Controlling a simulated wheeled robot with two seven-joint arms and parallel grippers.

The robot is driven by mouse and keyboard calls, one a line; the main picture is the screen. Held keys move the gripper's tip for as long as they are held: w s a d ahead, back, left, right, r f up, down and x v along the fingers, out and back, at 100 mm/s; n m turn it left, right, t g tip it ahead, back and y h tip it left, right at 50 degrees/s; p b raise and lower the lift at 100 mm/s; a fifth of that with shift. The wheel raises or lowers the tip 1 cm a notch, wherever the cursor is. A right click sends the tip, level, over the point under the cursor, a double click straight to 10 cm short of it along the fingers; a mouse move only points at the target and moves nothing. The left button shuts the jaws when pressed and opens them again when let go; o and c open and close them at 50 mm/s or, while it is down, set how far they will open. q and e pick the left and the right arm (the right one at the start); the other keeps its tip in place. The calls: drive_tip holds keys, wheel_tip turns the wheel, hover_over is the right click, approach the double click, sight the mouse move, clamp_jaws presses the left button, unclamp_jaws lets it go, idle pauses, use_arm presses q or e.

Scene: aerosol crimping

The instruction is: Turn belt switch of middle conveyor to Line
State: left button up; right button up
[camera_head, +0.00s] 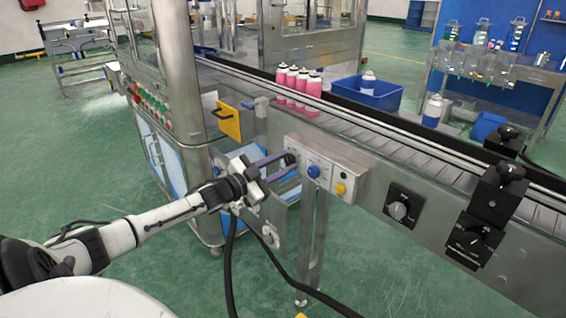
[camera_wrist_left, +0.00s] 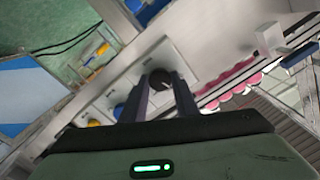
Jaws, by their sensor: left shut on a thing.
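A grey switch panel (camera_head: 327,178) is mounted on the side of the middle conveyor (camera_head: 372,150). It carries a black switch knob (camera_head: 291,158), a blue knob (camera_head: 314,171) and a yellow button (camera_head: 341,189). My left gripper (camera_head: 284,160) reaches the panel from the left and is shut on the black knob. In the left wrist view the black knob (camera_wrist_left: 160,78) shows between the fingertips, with the blue knob (camera_wrist_left: 119,110) and the yellow button (camera_wrist_left: 95,122) beside it. The panel labels are too small to read. My right gripper is not in view.
Several pink bottles (camera_head: 299,88) stand on the conveyor. A blue bin (camera_head: 368,94) is behind it. A yellow plate with a black handle (camera_head: 229,119) is left of the panel. Black dial boxes (camera_head: 404,206) are to the right. A metal leg (camera_head: 311,245) stands below the panel.

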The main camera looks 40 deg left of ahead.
use_arm(q)
drive_tip(key=shift+m, duration=2)
drive_tip(key=o, duration=1.1)
drive_tip(key=shift+c, duration=0.2)
drive_tip(key=shift+s, duration=0.1)
drive_tip(key=s+p, duration=0.1)
drive_tip(key=s, duration=0.9)
drive_tip(key=shift+a, duration=0.4)
